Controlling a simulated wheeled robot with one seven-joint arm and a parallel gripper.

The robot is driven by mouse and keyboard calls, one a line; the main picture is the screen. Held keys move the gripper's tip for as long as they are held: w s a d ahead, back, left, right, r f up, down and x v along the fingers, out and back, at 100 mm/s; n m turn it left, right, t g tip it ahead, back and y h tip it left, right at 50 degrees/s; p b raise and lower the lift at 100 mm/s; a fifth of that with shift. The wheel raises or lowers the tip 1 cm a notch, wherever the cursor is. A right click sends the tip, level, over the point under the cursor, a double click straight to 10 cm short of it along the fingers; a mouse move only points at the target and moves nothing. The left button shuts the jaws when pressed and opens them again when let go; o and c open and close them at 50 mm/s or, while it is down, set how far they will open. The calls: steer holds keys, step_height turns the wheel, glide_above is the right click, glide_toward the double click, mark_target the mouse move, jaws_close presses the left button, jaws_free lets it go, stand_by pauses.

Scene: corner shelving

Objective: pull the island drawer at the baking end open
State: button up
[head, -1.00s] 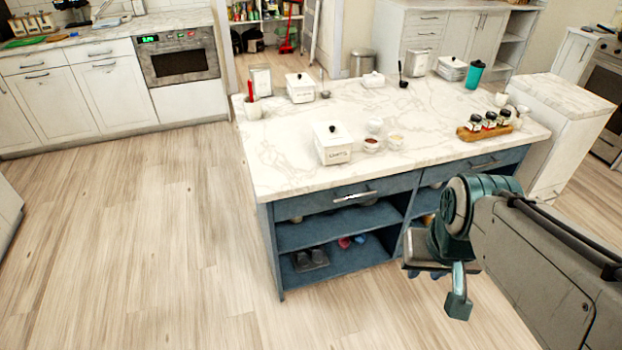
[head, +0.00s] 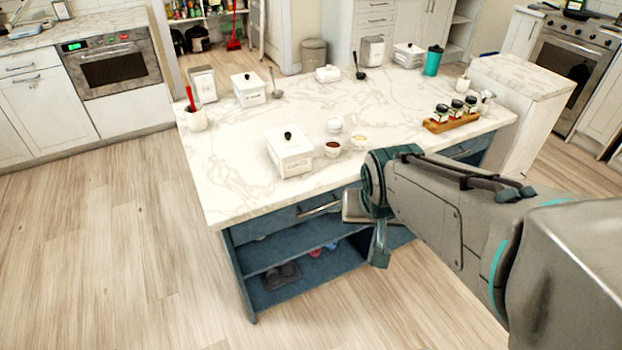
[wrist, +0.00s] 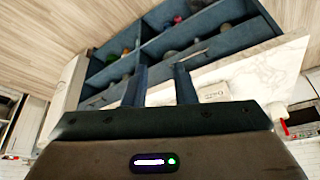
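The kitchen island (head: 245,205) has a white marble top and blue drawer fronts over open shelves. The left drawer (head: 275,220), below the canister end, appears closed; its bar handle (head: 318,207) shows just left of my arm. A second drawer (head: 468,150) lies farther right, partly hidden by my arm. In the wrist view, which sees the island roughly upside down, my gripper (wrist: 160,85) has its two fingers apart and nothing between them. The left drawer's handle (wrist: 200,53) is beyond the fingertips, to the right, not touched.
White canisters (head: 289,152), small bowls and a spice tray (head: 452,122) stand on the island top. A white marble-topped cabinet (head: 520,85) adjoins its right side. The wood floor (head: 130,250) left of and before the island is clear.

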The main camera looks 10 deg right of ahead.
steer(key=w+d+f+m+t+b, duration=0.35)
steer(key=w+f+b, duration=0.35)
steer(key=w+f, duration=0.3)
steer(key=m+t+y+b, duration=0.65)
steer(key=m+b, duration=0.25)
steer(key=b, duration=0.8)
glide_toward(321, 207)
steer(key=shift+n+t+h, duration=0.25)
steer(key=shift+t+h, duration=0.05)
steer(key=shift+h, duration=0.05)
steer(key=b+x, duration=0.1)
steer(key=x, duration=0.2)
steer(key=b+x, duration=0.1)
steer(key=x, duration=0.2)
steer(key=f+b+x, duration=0.1)
steer(key=x, duration=0.3)
steer(key=shift+a, duration=0.15)
steer(key=shift+s, duration=0.1)
jaws_close()
